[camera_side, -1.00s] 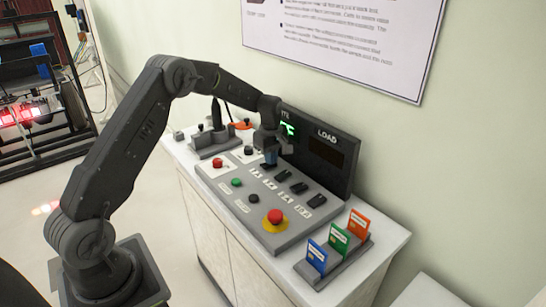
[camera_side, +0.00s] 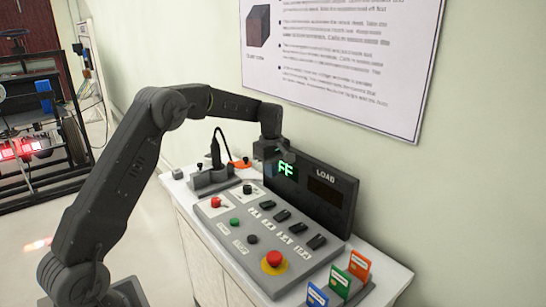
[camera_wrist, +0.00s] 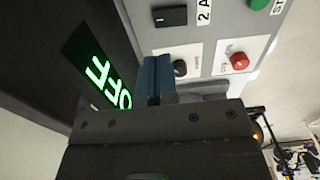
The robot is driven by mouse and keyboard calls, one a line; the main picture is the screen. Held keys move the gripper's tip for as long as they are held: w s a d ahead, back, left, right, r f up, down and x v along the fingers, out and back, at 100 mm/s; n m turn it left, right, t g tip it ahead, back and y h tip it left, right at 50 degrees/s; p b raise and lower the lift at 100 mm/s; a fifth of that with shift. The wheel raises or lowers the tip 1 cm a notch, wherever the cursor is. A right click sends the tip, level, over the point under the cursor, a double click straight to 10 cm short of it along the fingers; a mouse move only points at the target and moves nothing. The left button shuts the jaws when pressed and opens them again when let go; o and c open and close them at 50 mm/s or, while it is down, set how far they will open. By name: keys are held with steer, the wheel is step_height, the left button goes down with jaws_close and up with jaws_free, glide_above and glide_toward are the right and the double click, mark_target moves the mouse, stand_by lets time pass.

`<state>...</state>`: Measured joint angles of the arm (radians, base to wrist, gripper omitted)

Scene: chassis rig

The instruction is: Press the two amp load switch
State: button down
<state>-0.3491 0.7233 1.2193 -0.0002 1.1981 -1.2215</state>
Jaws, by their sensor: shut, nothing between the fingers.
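The two amp load switch is a black rocker (camera_wrist: 170,16) beside a "2 A" label in the wrist view. In the side view it appears to be the first black rocker (camera_side: 267,204) of the row on the grey panel. My gripper (camera_side: 272,150) is above the panel's back edge, in front of the upright display, apart from the switch. In the wrist view its blue fingers (camera_wrist: 156,76) are shut and empty, just below the switch in the picture. The green display text (camera_wrist: 100,80) reads OFF; my gripper hides part of it in the side view.
The panel also has a red button (camera_side: 215,202), a green button (camera_side: 234,222), black knobs and a large red stop button (camera_side: 274,259) on yellow. Coloured cards (camera_side: 338,280) stand at the right. A grey stand with a black handle (camera_side: 212,178) is at the left.

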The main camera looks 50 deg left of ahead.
steer(key=shift+w+r, duration=0.2)
steer(key=shift+r, duration=1.1)
steer(key=shift+w+r, duration=0.15)
steer(key=shift+r, duration=1.1)
